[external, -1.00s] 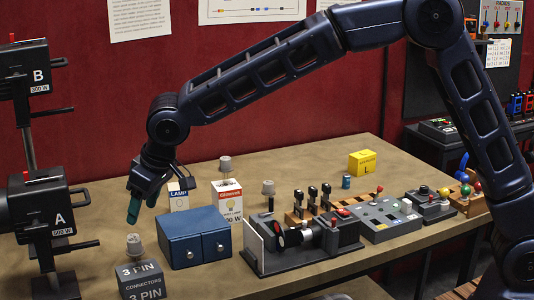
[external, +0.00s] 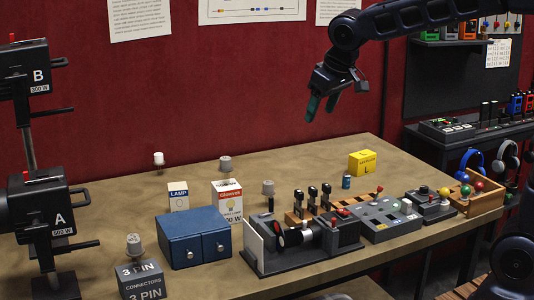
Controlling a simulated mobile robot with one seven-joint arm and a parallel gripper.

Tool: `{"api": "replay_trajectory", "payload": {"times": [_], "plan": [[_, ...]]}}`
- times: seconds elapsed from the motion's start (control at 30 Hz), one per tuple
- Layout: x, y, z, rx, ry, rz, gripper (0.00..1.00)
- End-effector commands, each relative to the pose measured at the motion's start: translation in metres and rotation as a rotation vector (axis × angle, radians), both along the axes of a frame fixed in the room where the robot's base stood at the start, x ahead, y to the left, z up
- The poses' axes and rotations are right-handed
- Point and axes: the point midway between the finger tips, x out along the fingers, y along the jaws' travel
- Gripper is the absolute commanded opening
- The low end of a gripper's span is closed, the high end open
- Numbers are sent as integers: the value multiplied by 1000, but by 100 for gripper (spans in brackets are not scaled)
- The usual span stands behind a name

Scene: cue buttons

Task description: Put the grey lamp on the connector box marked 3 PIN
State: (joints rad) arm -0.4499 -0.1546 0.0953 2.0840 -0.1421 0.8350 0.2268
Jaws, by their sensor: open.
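The connector box marked 3 PIN (external: 143,284) stands at the front left of the table. A grey lamp (external: 134,244) sits upright on top of it. Another grey lamp (external: 225,163) is on the white and red Glowell box (external: 227,200), and a third grey-topped lamp (external: 268,187) stands behind the black projector-like device. A white lamp (external: 158,159) shows above the LAMP box (external: 178,196). My gripper (external: 321,108) is open and empty, high above the back of the table and far from the 3 PIN box.
A blue drawer box (external: 192,236) stands just right of the 3 PIN box. The black device (external: 305,245), a switch rack and grey control panels (external: 378,218) fill the front right. A yellow box (external: 362,163) is at the back. Black lamp housings (external: 40,215) rise at left. The back middle is clear.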

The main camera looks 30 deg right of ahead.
Motion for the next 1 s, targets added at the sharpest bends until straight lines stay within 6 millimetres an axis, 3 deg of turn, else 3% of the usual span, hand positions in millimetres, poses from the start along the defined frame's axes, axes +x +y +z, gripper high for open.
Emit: {"api": "replay_trajectory", "payload": {"times": [0.03,0.2,0.5,0.8,1.0], "plan": [[-9,-24,4,2,-4,-29,60],[-43,-93,7,5,-2,-109,60],[-120,-189,-5,24,2,-245,60],[-194,-242,-33,52,5,-354,60],[-214,-253,-43,60,6,-381,60]]}}
